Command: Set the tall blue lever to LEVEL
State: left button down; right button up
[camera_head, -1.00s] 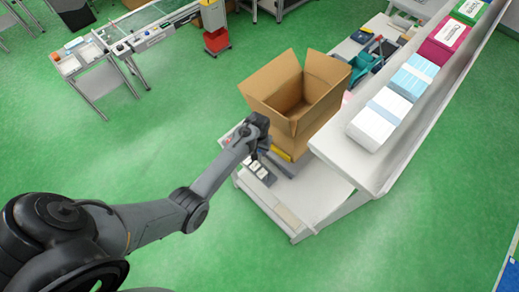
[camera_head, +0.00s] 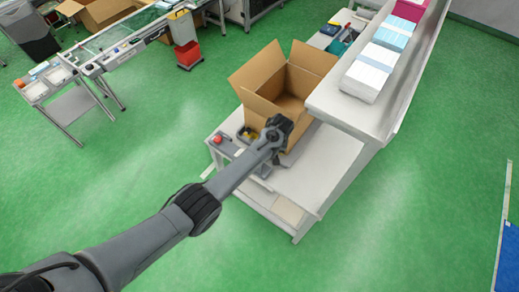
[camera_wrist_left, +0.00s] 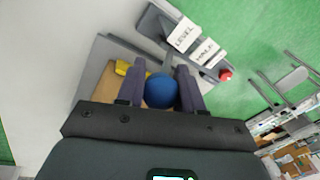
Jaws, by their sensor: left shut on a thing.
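The tall blue lever's round blue knob (camera_wrist_left: 161,91) sits between the two dark fingers of my left gripper (camera_wrist_left: 160,76) in the left wrist view. The fingers are shut on it. A LEVEL label (camera_wrist_left: 184,35) and a HALF label (camera_wrist_left: 206,52) lie on a dark plate beyond the fingertips. The lever's shaft is mostly hidden, so I cannot tell its exact setting. In the head view, my left gripper (camera_head: 278,130) is at the near side of the cardboard box, and it hides the blue knob.
An open cardboard box (camera_head: 262,110) stands on the white bench (camera_head: 322,165), close behind the gripper. A red knob (camera_head: 217,139) is left of it; it also shows in the left wrist view (camera_wrist_left: 225,74). A shelf (camera_head: 345,107) with paper stacks overhangs the right. Green floor is clear in front.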

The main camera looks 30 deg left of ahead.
pick_arm(q)
jog(key=c, duration=0.7)
grip_release()
jog(key=shift+w+d, duration=0.1)
jog(key=shift+c, duration=0.2)
jog(key=shift+r, duration=0.1)
jog(key=shift+r, duration=0.25)
notch_tip(320, 180, up, 10)
jog(key=d, duration=0.2)
jog(key=shift+s, duration=0.3)
jog(key=shift+f, duration=0.1)
